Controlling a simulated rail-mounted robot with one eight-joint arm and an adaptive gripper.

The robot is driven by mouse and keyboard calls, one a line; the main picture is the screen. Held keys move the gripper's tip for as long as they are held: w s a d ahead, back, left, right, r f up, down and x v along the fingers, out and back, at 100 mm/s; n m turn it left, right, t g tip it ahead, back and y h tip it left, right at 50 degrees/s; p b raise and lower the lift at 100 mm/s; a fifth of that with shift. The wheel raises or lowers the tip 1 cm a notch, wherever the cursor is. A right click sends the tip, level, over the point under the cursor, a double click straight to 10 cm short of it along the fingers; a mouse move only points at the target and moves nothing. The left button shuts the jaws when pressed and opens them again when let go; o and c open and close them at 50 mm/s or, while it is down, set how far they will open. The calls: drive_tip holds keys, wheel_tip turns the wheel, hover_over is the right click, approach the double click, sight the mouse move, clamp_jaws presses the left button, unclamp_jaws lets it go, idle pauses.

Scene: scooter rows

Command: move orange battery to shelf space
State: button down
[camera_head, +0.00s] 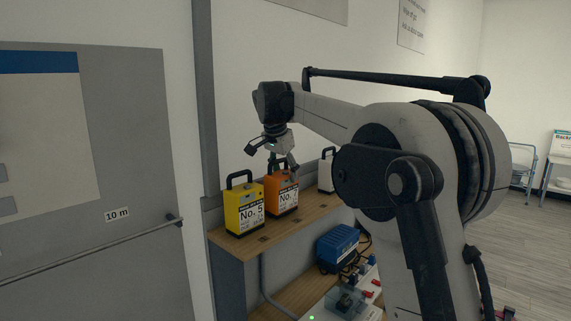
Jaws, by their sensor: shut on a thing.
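The orange battery (283,196) is a box with a white label reading "No." and a number that I cannot read for sure. It stands upright on, or just above, the wooden upper shelf (270,240), right of the yellow battery; I cannot tell whether its base touches the wood. My gripper (274,162) comes down from above and is shut on the top of the orange battery, at its handle. The fingers hide most of that handle. The yellow battery (244,210), marked "No. 5", stands at the shelf's left end, close beside the orange one.
A white battery (327,172) stands farther right on the shelf, partly behind my arm. Below are a blue device (338,247) with cables and a cluttered lower surface. A grey door (90,180) with a bar is at left. A wall upright (205,100) stands near the shelf's left end.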

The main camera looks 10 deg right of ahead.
drive_tip(key=shift+f, duration=0.3)
drive_tip(key=c, duration=0.8)
unclamp_jaws()
drive_tip(key=shift+c, duration=0.2)
drive_tip(key=v, duration=1.2)
drive_tip(key=shift+s, duration=0.1)
